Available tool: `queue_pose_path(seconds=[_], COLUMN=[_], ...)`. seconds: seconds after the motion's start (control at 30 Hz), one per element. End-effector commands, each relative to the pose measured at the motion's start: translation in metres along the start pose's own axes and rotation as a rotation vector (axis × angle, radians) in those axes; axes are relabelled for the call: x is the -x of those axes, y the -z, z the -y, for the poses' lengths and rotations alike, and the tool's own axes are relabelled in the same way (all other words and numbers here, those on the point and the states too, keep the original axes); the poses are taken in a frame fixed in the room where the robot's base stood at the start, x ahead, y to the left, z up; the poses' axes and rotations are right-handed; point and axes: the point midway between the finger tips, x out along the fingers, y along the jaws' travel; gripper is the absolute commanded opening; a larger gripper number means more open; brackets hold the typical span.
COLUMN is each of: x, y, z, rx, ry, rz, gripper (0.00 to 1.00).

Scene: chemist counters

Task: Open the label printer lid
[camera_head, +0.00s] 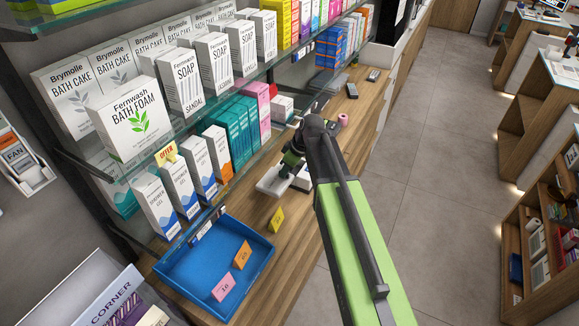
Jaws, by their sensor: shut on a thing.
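The label printer (269,184) is a low, white-grey device on the wooden counter, right of the shower gel boxes. My arm and gripper hide much of it. My gripper (289,169) is directly over the printer, pointing down, with its jaws shut at the lid. The exact grip and how far the lid is raised are hard to see behind the gripper.
A blue tray (171,271) holds pink and orange cards at the front left. A yellow card (276,219) stands on the counter near the printer. A pink roll (343,120) stands behind my arm. Glass shelves of boxes are close on the left; the floor aisle is open on the right.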

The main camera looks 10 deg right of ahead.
Motion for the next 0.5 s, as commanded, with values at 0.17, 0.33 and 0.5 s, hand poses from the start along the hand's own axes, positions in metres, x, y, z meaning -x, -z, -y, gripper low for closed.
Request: queue_pose_path(seconds=[0.17,0.33,0.5], x=[0.0001,0.0001,0.0001], y=[-0.0011,-0.0007,-0.0005], z=[-0.0009,-0.0009,-0.0008], rx=[0.000,-0.001,0.000], ry=[-0.001,0.000,0.000], rz=[0.003,0.002,0.001], gripper=[0.17,0.31,0.31])
